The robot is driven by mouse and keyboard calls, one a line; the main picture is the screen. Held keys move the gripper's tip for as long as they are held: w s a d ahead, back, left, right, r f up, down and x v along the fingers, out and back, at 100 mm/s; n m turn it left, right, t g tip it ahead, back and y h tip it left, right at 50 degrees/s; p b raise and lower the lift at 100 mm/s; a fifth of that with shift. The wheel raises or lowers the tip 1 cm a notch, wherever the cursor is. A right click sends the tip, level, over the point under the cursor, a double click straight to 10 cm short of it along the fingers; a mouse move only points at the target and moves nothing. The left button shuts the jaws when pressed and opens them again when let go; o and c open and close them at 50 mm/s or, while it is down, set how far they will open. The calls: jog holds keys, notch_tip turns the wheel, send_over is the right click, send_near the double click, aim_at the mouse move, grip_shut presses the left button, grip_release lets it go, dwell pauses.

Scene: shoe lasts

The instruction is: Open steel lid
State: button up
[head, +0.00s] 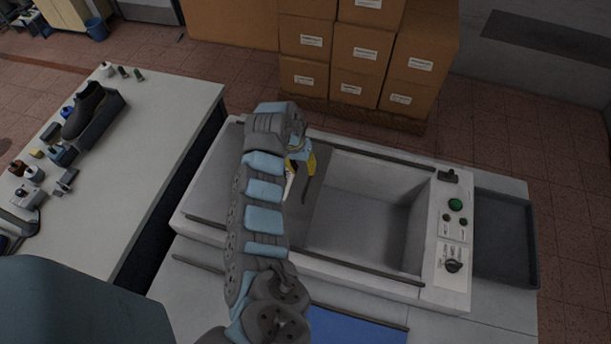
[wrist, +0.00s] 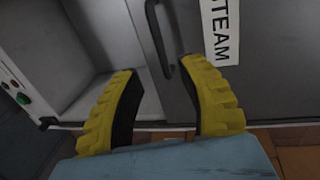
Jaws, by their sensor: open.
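The steel lid (head: 314,205) is a flat grey panel over the left part of a pale machine's basin, and the right part of the basin is uncovered. A dark bar handle (wrist: 159,42) stands near the lid's edge, beside a white "STEAM" label (wrist: 219,35). The lid (wrist: 275,60) fills the right of the wrist view. My gripper (wrist: 160,68) has yellow fingers spread apart, with the handle's end between or just beyond the tips; contact cannot be told. In the head view my gripper (head: 303,163) is over the lid, partly hidden by my arm.
The open basin (head: 370,210) is empty where visible. A control panel (head: 455,235) with a green button and a dark tray (head: 503,235) are at right. Dark rails (head: 375,275) run along the machine. A bench (head: 150,120) with a shoe stands left; stacked cartons (head: 360,50) stand behind.

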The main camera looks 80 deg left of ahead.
jog(key=shift+s+a+r, duration=0.1)
jog(key=shift+s+r, duration=0.1)
jog(key=shift+r, duration=0.85)
jog(key=shift+s+a+r, duration=0.1)
jog(key=shift+s+r, duration=0.1)
jog(key=shift+r, duration=0.8)
